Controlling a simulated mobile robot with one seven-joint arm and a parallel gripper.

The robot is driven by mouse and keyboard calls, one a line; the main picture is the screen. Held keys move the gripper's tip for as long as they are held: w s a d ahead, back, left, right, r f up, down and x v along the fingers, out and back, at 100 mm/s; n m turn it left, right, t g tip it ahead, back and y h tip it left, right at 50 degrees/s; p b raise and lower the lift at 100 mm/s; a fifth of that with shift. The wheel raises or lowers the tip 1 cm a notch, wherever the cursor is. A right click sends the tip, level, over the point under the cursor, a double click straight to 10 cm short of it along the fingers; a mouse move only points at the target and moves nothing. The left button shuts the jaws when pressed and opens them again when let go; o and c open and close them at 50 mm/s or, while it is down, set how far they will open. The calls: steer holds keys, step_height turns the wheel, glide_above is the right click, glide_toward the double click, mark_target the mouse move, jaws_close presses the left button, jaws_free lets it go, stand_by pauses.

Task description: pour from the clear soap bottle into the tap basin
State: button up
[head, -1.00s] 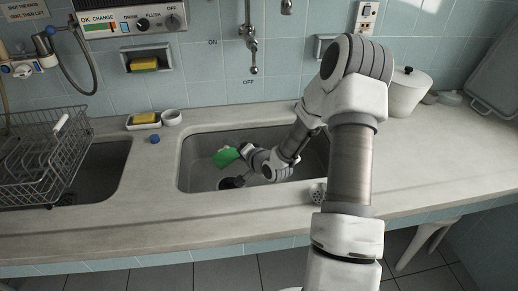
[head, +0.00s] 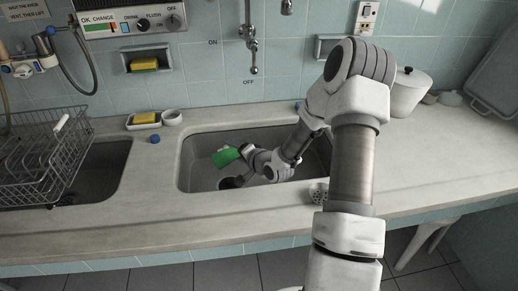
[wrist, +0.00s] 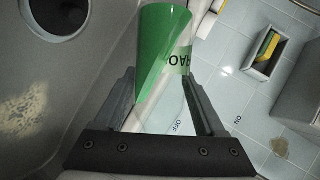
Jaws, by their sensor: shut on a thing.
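My gripper (head: 245,152) is low inside the tap basin (head: 200,178) in the head view. It is shut on the soap bottle (head: 226,156), whose green part sticks out to the left, tipped well over from upright. In the wrist view the bottle (wrist: 165,50) stands out between the two fingers (wrist: 160,88), green with part of a dark-lettered label. Its mouth is not clear in either view, and I see no stream of liquid. The basin's grey wall (wrist: 95,80) and dark round drain (wrist: 60,6) also show in the wrist view.
The tap (head: 254,60) hangs on the tiled wall behind the basin. A wire rack (head: 45,160) is at far left; a white pot (head: 407,93) stands right.

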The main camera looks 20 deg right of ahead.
steer(key=shift+a+f+m+t+y+p, duration=0.15)
steer(key=shift+m+t+y+p, duration=0.2)
steer(key=shift+m+y, duration=0.45)
stand_by(3.2)
steer(key=shift+r+m+y+p, duration=0.3)
steer(key=shift+r+m+p, duration=0.35)
steer(key=shift+r+m, duration=0.05)
stand_by(2.7)
steer(key=shift+a+f+n+b, duration=0.1)
steer(key=shift+f+n+b, duration=0.2)
steer(key=shift+f+b, duration=0.25)
steer(key=shift+f+n+h+b, duration=0.25)
steer(key=shift+n+h+b, duration=0.15)
steer(key=shift+n+h, duration=0.1)
steer(key=shift+r+n+h, duration=0.2)
steer(key=shift+n+h, duration=0.1)
